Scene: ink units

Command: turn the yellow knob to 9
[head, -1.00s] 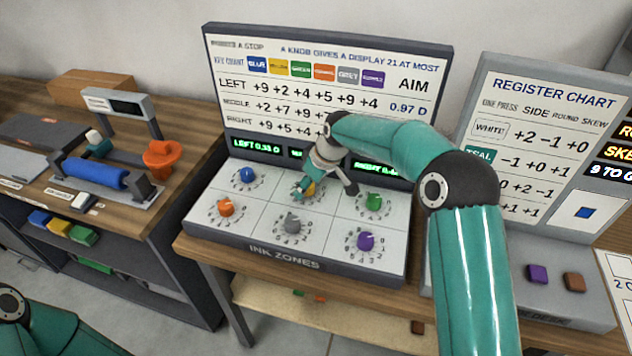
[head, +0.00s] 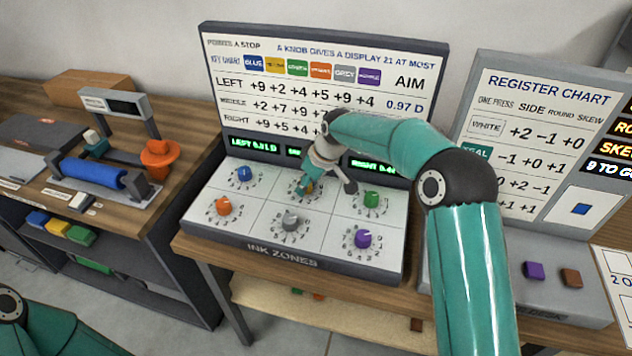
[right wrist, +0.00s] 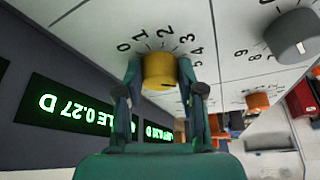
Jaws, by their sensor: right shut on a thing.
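The yellow knob (right wrist: 159,68) sits on the white ink panel, in the top middle cell of the knobs. My right gripper (right wrist: 157,75) is shut on it, one finger on each side. Printed numbers 0 to 4 show around its far edge in the right wrist view; the numbers nearer my gripper are hidden. A dark mark shows on its near side, but I cannot tell which number it points to. In the head view my right gripper (head: 303,188) reaches down onto the knob and mostly covers it. My left gripper is out of view.
Close around are the blue knob (head: 244,173), orange knob (head: 223,206), grey knob (head: 290,221), green knob (head: 371,198) and purple knob (head: 362,238). The key chart board (head: 325,90) stands behind, with green displays (head: 255,146) below it; the left one reads about 0.31 D.

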